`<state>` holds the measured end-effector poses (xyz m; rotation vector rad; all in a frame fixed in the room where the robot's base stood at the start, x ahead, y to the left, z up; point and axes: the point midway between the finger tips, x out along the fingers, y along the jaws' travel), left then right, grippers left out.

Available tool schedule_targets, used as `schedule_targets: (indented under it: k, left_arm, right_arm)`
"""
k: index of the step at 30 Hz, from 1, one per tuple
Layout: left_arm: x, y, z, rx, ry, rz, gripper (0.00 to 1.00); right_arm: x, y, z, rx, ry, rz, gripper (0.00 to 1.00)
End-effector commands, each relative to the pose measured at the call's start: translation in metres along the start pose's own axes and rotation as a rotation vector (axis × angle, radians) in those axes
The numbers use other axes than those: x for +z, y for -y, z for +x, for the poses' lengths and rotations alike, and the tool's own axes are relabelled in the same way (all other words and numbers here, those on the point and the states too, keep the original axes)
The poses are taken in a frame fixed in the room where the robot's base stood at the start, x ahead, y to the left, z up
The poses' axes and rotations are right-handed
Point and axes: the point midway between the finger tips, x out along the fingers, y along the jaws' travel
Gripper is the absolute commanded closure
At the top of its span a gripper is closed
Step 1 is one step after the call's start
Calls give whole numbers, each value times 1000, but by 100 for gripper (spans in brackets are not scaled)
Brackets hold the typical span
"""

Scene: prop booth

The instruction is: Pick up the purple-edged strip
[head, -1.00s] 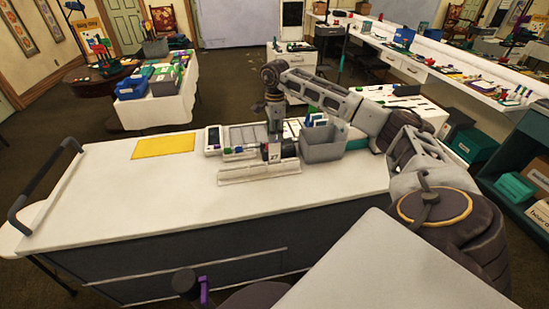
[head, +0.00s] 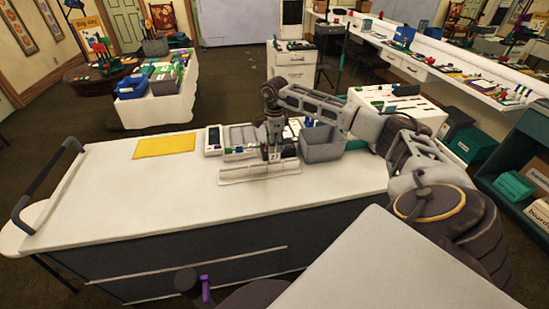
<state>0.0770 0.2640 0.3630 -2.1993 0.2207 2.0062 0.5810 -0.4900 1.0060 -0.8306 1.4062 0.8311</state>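My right gripper (head: 272,157) points down over the white slotted rack (head: 232,176) near the back of the white table. Its fingers are small and dark here, and I cannot tell whether they are open or shut. Small coloured pieces, some bluish or purple, show around the fingertips, but I cannot make out the purple-edged strip for certain. The gripper hides part of the rack and of the tray behind it.
A grey bin (head: 322,145) stands just right of the gripper. A pale compartment tray (head: 240,136) lies behind the rack, and a yellow sheet (head: 164,146) lies to the left. The table's (head: 140,200) front and left are clear.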

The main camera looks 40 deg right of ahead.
Motion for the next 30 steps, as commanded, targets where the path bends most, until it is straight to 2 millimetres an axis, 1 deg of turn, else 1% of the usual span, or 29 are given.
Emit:
schedule_targets:
  k: [2, 6, 9, 23, 26, 30]
  left_arm:
    - [0, 0, 0, 0, 0, 0, 60]
    - [0, 0, 0, 0, 0, 0, 60]
    - [0, 0, 0, 0, 0, 0, 60]
    - [0, 0, 0, 0, 0, 0, 60]
    - [0, 0, 2, 0, 0, 0, 60]
    - [0, 0, 4, 0, 0, 0, 60]
  right_arm:
    - [0, 0, 0, 0, 0, 0, 71]
    - [0, 0, 0, 0, 0, 0, 89]
    - [0, 0, 0, 0, 0, 0, 100]
    - [0, 0, -2, -1, 1, 0, 100]
    - [0, 1, -7, -2, 1, 0, 100]
    - [0, 1, -20, -2, 1, 0, 100]
